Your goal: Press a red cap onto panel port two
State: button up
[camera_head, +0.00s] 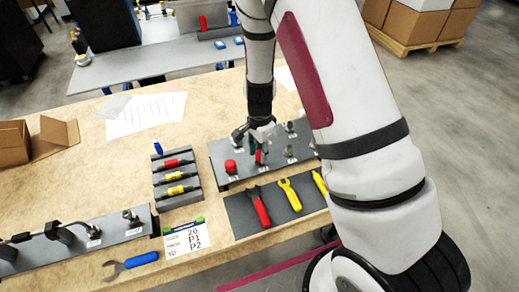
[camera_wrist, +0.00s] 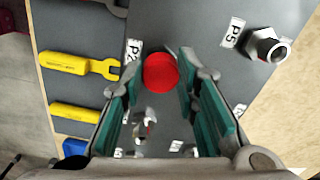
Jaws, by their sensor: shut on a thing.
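My gripper (camera_head: 262,140) points down over the grey port panel (camera_head: 222,150). In the wrist view my gripper (camera_wrist: 160,78) is shut on a round red cap (camera_wrist: 160,72), with one teal-padded finger on each side. The cap is beside the P2 label (camera_wrist: 132,52). Whether it is fully seated on the port is hidden. In the head view it shows as a small red patch (camera_head: 259,157) below the fingers. A second red cap (camera_head: 230,166) sits at the panel's left front. A bare metal port (camera_wrist: 266,46) stands by the P5 label (camera_wrist: 233,32).
A dark tool mat (camera_head: 240,218) with red-handled pliers (camera_head: 260,207) and a yellow wrench (camera_head: 290,195) lies in front of the panel. A black rack (camera_head: 180,200) with red and yellow tools stands to the left. A card (camera_head: 187,238) reads P1, P2.

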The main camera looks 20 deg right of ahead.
jog(key=shift+f, duration=0.4)
jog(key=o, duration=0.8)
jog(key=shift+o, duration=0.2)
notch_tip(320, 180, up, 12)
